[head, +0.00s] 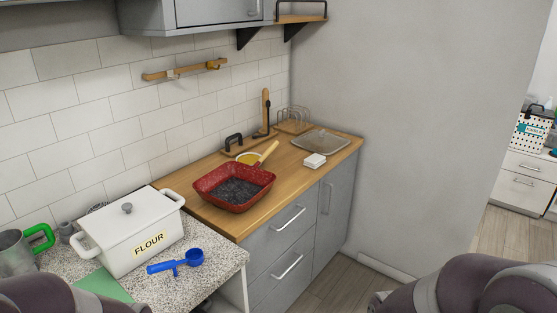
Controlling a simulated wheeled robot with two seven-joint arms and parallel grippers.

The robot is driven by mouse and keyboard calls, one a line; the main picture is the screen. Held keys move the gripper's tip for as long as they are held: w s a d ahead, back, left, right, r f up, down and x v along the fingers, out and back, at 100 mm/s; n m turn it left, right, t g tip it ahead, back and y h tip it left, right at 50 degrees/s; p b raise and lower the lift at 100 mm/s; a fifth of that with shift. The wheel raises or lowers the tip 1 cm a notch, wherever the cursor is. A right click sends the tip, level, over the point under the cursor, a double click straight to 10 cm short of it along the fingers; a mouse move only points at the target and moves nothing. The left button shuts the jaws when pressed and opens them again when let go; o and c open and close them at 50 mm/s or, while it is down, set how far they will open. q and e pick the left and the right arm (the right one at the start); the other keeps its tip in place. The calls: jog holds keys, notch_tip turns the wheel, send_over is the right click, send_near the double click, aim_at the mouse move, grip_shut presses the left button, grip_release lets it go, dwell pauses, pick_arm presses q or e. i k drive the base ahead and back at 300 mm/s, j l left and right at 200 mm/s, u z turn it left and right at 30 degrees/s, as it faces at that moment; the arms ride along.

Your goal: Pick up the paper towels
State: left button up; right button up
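A small white stack (314,160) lies on the wooden counter (240,205), near its front edge and right of the red pan. It may be folded paper towels, but it is too small to tell. No paper towel roll is clearly seen. Parts of my own arms show at the bottom left and bottom right corners. Neither gripper is in view.
A red square pan (235,187) sits on the wooden counter, with a glass-like tray (321,140) at the far end. A white flour box (130,228) and blue scoop (176,262) are on the speckled counter. Floor (345,280) shows before the grey drawers (285,240).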

aim_at(314, 161)
jog(key=i+l+u, duration=0.4)
jog(key=l, duration=0.2)
jog(key=i+l+u, duration=0.4)
jog(key=l, duration=0.25)
jog(key=l+u, duration=0.2)
jog(key=l, duration=0.2)
jog(key=i+l, duration=0.2)
jog(key=l, duration=0.25)
jog(key=i+l, duration=0.2)
jog(key=l, duration=0.2)
jog(key=i+l, duration=0.2)
jog(key=l, duration=0.25)
jog(key=i+l+u, duration=0.1)
jog(key=l, duration=0.35)
jog(key=i+l, duration=0.45)
jog(key=l, duration=0.4)
jog(key=i+l, duration=0.2)
jog(key=l, duration=0.25)
jog(key=i+l, duration=0.2)
jog(key=l, duration=0.25)
jog(key=u, duration=0.05)
